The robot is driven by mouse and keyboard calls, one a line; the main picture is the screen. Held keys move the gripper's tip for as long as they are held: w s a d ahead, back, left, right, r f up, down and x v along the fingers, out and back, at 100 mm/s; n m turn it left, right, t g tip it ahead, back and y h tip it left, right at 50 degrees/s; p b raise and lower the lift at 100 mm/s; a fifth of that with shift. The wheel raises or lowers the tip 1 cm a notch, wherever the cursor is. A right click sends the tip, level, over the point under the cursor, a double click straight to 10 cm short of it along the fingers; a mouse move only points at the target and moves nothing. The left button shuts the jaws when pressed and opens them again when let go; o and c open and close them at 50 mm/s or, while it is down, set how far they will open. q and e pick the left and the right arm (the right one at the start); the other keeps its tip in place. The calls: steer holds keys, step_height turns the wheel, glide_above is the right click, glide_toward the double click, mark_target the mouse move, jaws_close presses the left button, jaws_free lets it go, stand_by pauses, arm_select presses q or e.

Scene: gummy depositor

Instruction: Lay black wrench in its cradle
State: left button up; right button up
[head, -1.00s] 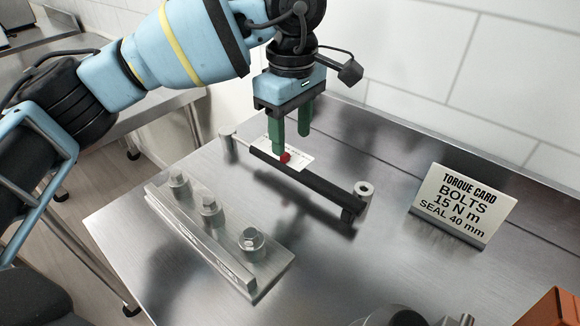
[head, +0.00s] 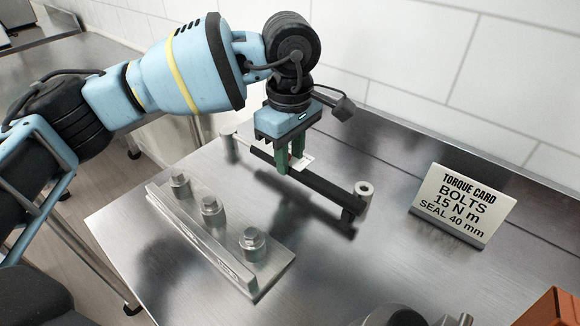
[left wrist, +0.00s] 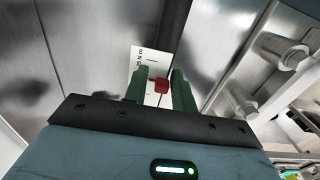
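The black wrench (head: 325,186) is a long dark bar lying slantwise near the back of the steel table, with a blocky head at its right front end. A metal post with a ringed top (head: 364,190) stands at that end, and another post (head: 229,140) stands beyond the other end. I cannot tell which part is the cradle. My left gripper (head: 290,163) points down with its green fingers astride the bar. My right gripper is not in view.
A steel block with three bolts (head: 211,209) stands in front of the wrench. A torque card (head: 462,205) stands at the right. A white label (left wrist: 146,62) lies by the fingers. An orange object (head: 556,308) is at the lower right corner. The table between wrench and card is clear.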

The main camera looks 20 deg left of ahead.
arm_select(q)
jaws_close()
steer(key=shift+r, duration=0.15)
step_height(320, 180, up, 10)
steer(key=shift+f, duration=0.1)
stand_by(0.3)
steer(key=shift+c, duration=0.9)
jaws_free()
jaws_close()
